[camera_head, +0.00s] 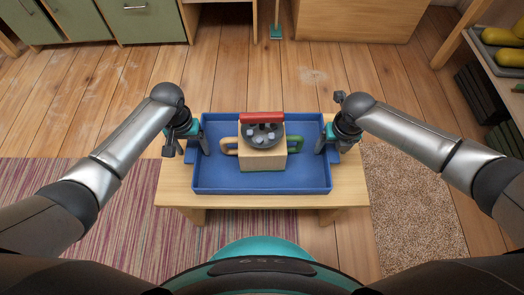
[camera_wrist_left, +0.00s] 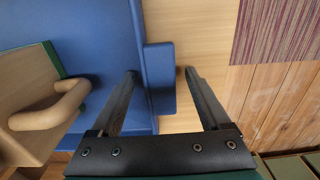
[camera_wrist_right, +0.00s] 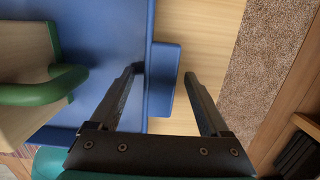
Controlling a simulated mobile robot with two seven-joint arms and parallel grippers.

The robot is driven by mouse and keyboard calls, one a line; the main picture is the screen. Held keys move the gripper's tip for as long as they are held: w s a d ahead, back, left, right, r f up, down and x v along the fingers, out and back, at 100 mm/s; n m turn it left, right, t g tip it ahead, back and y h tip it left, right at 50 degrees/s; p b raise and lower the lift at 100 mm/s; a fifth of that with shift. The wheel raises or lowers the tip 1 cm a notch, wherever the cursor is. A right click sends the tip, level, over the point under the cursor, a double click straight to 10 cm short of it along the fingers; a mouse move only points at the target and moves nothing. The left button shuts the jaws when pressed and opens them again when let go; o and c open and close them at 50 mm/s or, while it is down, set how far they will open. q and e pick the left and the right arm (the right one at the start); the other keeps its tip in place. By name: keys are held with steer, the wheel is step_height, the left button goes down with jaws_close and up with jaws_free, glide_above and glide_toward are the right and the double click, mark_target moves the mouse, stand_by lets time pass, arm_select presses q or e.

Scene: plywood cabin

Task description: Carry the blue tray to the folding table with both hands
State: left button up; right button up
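The blue tray (camera_head: 262,187) lies flat on a low light-wood table (camera_head: 345,193). In it stands a pale wooden box (camera_head: 262,159) with a tan handle (camera_head: 229,146) on the left, a green one (camera_head: 295,144) on the right, and a dark round piece with a red bar on top. My left gripper (camera_head: 199,140) is open at the tray's left side, its fingers either side of the blue side grip (camera_wrist_left: 160,78). My right gripper (camera_head: 325,140) is open at the right side, its fingers likewise astride the grip (camera_wrist_right: 164,80). I cannot identify a folding table.
A striped rug (camera_head: 110,215) lies at left and a brown rug (camera_head: 412,215) at right. Green cabinets (camera_head: 135,22) stand at the back left. A wooden shelf (camera_head: 455,45) with yellow items is at the right edge. Bare plank floor lies behind the table.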

arm_select(q)
jaws_close()
arm_select(e)
jaws_close()
steer(key=shift+w, duration=0.1)
stand_by(0.3)
